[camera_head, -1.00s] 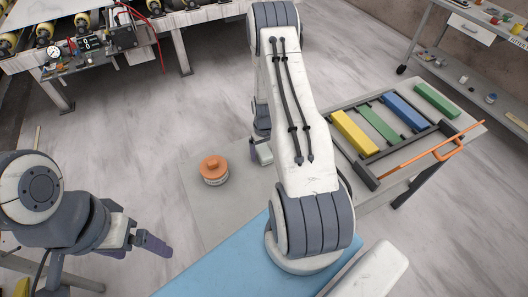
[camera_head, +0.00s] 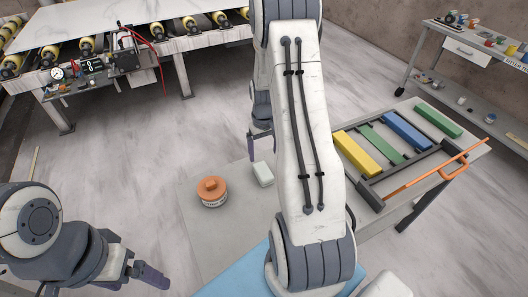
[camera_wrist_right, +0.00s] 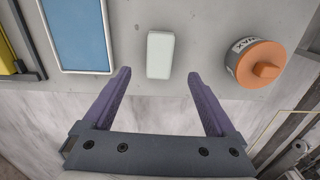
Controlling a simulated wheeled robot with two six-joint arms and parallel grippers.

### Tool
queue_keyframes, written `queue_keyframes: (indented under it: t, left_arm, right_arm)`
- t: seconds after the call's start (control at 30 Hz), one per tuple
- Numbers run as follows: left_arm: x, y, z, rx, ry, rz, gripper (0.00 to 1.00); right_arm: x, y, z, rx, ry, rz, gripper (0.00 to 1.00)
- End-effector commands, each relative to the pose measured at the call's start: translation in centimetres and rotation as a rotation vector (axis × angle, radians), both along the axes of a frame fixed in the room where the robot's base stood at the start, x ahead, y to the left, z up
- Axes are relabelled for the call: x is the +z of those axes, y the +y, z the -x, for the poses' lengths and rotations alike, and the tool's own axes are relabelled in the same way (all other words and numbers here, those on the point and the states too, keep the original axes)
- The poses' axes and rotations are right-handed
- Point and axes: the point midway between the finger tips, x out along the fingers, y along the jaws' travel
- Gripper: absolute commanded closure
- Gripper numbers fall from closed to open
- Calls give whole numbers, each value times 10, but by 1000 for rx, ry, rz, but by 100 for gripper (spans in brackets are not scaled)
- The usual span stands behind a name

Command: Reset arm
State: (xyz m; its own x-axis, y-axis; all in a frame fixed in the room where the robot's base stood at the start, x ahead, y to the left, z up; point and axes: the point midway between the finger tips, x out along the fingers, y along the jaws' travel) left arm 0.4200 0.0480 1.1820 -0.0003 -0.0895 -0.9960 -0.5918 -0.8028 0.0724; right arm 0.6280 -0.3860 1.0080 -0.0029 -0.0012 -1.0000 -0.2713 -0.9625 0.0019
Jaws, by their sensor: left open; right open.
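My right gripper (camera_head: 262,136) is at the far edge of the grey table (camera_head: 215,245), and my right arm crosses the middle of the head view. In the right wrist view its two purple fingers (camera_wrist_right: 160,100) are spread wide with nothing between them. A small white block (camera_head: 263,174) lies on the table near it; it also shows ahead of the fingertips in the right wrist view (camera_wrist_right: 160,55), apart from them. My left gripper (camera_head: 150,275) is at the lower left, open and empty, over the floor beside the table.
An orange-lidded jar (camera_head: 212,191) stands left of the white block. A conveyor (camera_head: 150,55) stands behind.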

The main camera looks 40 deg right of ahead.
Motion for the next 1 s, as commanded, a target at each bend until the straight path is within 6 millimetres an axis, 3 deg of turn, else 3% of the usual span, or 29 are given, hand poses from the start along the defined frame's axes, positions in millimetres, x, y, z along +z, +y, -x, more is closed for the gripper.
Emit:
queue_keyframes:
  t: [0.2,0.73,1.0]
  left_arm:
    - [-2,0,0,0,0,0,8]
    - [-2,0,0,0,0,0,8]
    - [9,0,0,-1,0,0,8]
  right_arm:
    - [9,0,0,0,0,0,8]
    - [8,0,0,0,1,0,8]
    - [-18,1,2,0,6,-4,8]
